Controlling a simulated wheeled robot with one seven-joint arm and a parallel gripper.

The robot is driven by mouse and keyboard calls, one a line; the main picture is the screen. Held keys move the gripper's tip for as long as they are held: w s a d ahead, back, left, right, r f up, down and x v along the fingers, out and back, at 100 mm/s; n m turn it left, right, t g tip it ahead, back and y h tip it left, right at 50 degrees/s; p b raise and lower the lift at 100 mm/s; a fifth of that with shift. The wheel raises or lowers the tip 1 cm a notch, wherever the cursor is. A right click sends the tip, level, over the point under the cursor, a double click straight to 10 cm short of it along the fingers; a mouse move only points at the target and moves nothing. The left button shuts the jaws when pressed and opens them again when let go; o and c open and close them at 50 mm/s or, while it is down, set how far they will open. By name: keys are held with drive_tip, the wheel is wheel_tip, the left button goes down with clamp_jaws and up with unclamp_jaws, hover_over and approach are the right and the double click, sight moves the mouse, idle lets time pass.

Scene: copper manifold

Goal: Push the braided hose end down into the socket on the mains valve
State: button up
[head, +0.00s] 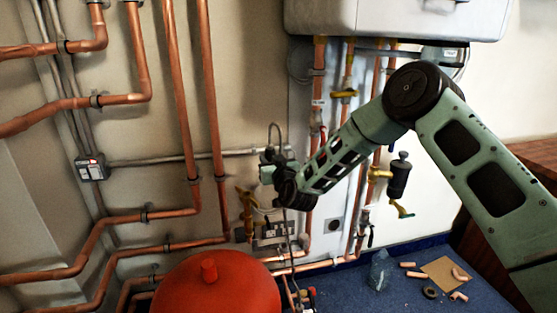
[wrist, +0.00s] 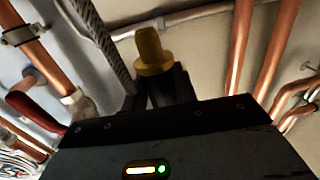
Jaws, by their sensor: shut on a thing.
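My gripper (head: 268,174) is in front of the wall pipes in the head view, at the end of the bent arm. In the wrist view its dark fingers (wrist: 165,88) are shut on a brass hose end (wrist: 150,50), a short cylinder with a wider collar. The grey braided hose (wrist: 104,42) runs close beside the fingers. In the head view a thin hose loop (head: 278,128) rises above the gripper. A brass valve (head: 245,205) is on the wall, below and left of the gripper. I cannot tell whether it is the mains valve, and no socket shows clearly.
Copper pipes (head: 180,90) cover the wall. A white boiler (head: 400,18) hangs above. A red vessel (head: 215,285) stands low in front. A red lever handle (wrist: 35,115) shows at left in the wrist view. Loose fittings lie on the blue floor (head: 400,290).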

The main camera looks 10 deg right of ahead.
drive_tip(key=a+f+b, duration=0.3)
drive_tip(key=a+f, duration=0.1)
drive_tip(key=a, duration=0.4)
drive_tip(key=shift+w, duration=0.35)
drive_tip(key=shift+f+b, duration=0.2)
drive_tip(key=shift+b, duration=0.2)
idle(0.5)
drive_tip(key=shift+f+b, duration=0.8)
drive_tip(key=shift+f, duration=0.45)
drive_tip(key=shift+f+b, duration=0.6)
drive_tip(key=shift+f, duration=0.15)
idle(0.4)
drive_tip(key=o, duration=1.1)
drive_tip(key=shift+s, duration=0.1)
